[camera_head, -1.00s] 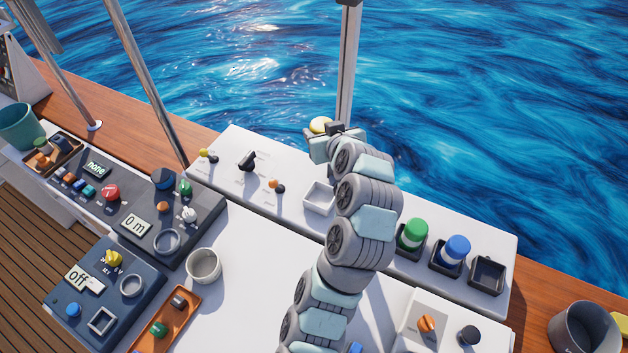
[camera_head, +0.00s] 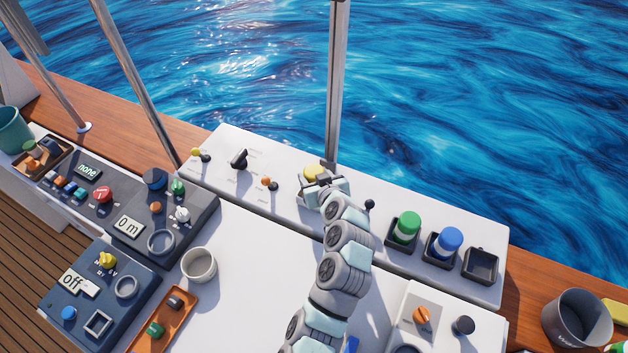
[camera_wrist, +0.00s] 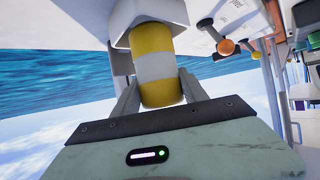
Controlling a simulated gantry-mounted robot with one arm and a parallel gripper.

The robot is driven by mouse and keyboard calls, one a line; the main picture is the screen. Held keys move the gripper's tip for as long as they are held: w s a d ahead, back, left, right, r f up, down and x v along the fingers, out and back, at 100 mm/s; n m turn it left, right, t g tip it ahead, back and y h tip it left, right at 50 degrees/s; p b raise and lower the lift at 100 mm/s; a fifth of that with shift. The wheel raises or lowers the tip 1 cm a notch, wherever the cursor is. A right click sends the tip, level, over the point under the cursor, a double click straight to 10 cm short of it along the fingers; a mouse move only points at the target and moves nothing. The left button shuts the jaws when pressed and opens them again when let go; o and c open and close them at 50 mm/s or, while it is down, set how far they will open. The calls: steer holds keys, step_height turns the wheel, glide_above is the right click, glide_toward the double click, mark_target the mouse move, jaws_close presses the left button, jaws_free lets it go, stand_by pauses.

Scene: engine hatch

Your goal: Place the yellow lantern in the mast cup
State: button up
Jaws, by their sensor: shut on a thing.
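The yellow lantern (camera_wrist: 155,66), a cylinder with a white band, is between the two fingers of my gripper (camera_wrist: 160,88) in the wrist view. My gripper is shut on it. The lantern's far end meets the mouth of the white square mast cup (camera_wrist: 172,10); I cannot tell how deep it sits. In the head view the lantern's yellow top (camera_head: 314,172) shows at my gripper (camera_head: 318,182), above the white console. There the cup is mostly hidden behind my gripper and wrist.
A metal post (camera_head: 337,90) rises just behind my gripper. An orange-knobbed lever (camera_head: 268,183) stands left of it. A green-topped jar (camera_head: 406,227) and a blue-topped jar (camera_head: 448,243) stand in dark holders to the right. An empty dark holder (camera_head: 480,265) is beyond them.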

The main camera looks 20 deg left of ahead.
steer(key=shift+f, duration=1)
steer(key=shift+f, duration=0.25)
steer(key=o, duration=1.6)
steer(key=shift+c, duration=0.2)
steer(key=shift+r, duration=0.15)
